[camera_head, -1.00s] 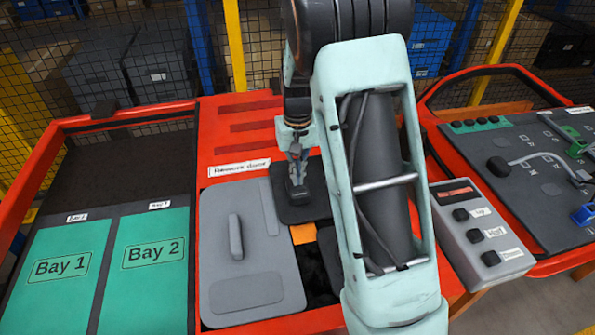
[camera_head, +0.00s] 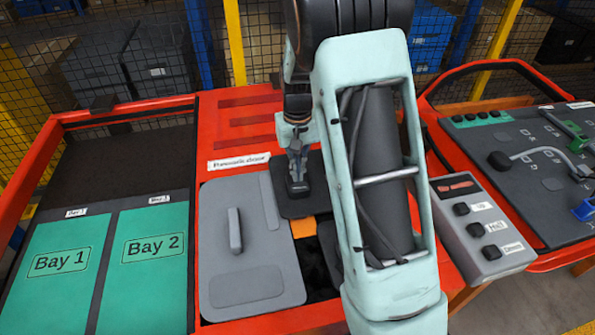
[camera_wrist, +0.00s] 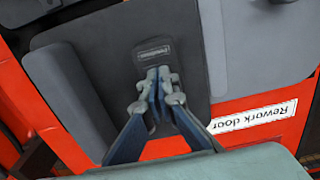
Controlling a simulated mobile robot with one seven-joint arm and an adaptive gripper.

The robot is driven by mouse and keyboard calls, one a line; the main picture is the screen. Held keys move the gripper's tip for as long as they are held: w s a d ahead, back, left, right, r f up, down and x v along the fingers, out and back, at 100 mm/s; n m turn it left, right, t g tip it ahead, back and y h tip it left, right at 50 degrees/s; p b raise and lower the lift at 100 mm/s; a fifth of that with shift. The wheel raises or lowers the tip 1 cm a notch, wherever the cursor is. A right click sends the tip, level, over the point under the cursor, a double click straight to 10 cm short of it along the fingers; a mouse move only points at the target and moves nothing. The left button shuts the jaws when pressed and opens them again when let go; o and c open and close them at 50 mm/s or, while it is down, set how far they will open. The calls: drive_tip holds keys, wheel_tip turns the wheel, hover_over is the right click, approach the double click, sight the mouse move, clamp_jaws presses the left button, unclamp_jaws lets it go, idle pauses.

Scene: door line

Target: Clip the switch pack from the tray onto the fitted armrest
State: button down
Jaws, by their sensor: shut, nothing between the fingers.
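My gripper (camera_head: 297,185) is shut and empty, pointing down over a dark rounded panel (camera_head: 313,205) on the red door. A long raised grey piece (camera_wrist: 72,100), possibly the armrest, lies along the panel's left side in the wrist view. My arm hides this side in the head view. I cannot make out the switch pack for certain.
A grey cover with a handle (camera_head: 253,285) lies left of the dark panel. Green Bay 1 (camera_head: 58,275) and Bay 2 (camera_head: 150,270) pads are at left. A button box (camera_head: 478,228) and a dark board with coloured parts (camera_head: 540,185) are at right.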

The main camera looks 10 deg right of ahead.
drive_tip(key=shift+f+b, duration=0.3)
drive_tip(key=shift+f, duration=0.1)
idle(0.5)
idle(0.3)
drive_tip(key=shift+r+p, duration=2.5)
drive_tip(key=shift+r, duration=1.1)
wheel_tip(320, 180, up, 12)
